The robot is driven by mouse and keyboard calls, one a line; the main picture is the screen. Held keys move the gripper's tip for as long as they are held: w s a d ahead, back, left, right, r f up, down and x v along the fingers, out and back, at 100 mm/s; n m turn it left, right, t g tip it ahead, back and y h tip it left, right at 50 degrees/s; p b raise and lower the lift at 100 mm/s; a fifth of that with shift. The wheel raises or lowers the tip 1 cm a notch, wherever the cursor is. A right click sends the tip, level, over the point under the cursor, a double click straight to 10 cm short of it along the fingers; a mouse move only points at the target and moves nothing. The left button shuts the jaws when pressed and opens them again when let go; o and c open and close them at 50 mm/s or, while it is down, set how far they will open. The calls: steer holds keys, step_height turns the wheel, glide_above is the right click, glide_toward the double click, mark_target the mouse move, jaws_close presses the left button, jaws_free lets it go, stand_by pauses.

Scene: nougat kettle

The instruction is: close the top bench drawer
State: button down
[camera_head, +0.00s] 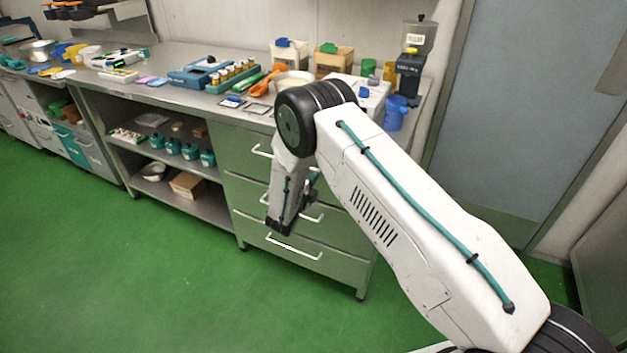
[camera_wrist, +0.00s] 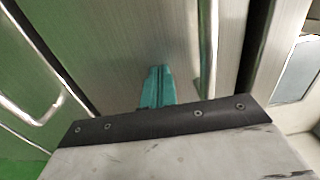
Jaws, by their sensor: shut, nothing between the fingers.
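The top bench drawer (camera_head: 240,147) is the upper of the metal drawers at the right end of the bench. Its grey front (camera_wrist: 110,45) fills the middle of the wrist view, with a bar handle (camera_wrist: 206,45) running up and down there. A dark gap shows along the front's right edge in that view; how far the drawer stands out is hard to tell. My gripper (camera_wrist: 157,85) has its teal fingers shut and empty, pointing at this front beside the handle. Whether they touch it I cannot tell. In the head view my arm hides most of the gripper and part of the drawers.
Lower drawers with bar handles (camera_head: 294,246) sit beneath, one handle (camera_wrist: 35,110) showing at the wrist view's left. Open shelves (camera_head: 160,160) lie to the left. The benchtop carries a blue tool tray (camera_head: 200,75) and several containers. The green floor (camera_head: 150,270) in front is clear.

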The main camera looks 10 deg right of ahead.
steer(key=v, duration=1.4)
steer(key=s+d+f+m+g+h, duration=0.1)
steer(key=s+d+m+g+h, duration=0.1)
steer(key=s+d+m+g, duration=0.4)
steer(key=s+d+r+m+g, duration=0.45)
steer(key=r+m, duration=0.25)
steer(key=m, duration=0.2)
steer(key=s+d+r+m+g, duration=0.35)
steer(key=s+r+m, duration=0.3)
steer(key=m, duration=0.35)
steer(key=s+d+r+m+t+y, duration=0.1)
steer(key=s+d+r+m+y, duration=0.1)
steer(key=s+r+m+y, duration=1.1)
steer(key=shift+s+d+r+m, duration=0.35)
steer(key=shift+s+r+m, duration=4.25)
steer(key=shift+s, duration=1.25)
steer(key=shift+r+n, duration=0.35)
steer(key=shift+n, duration=0.05)
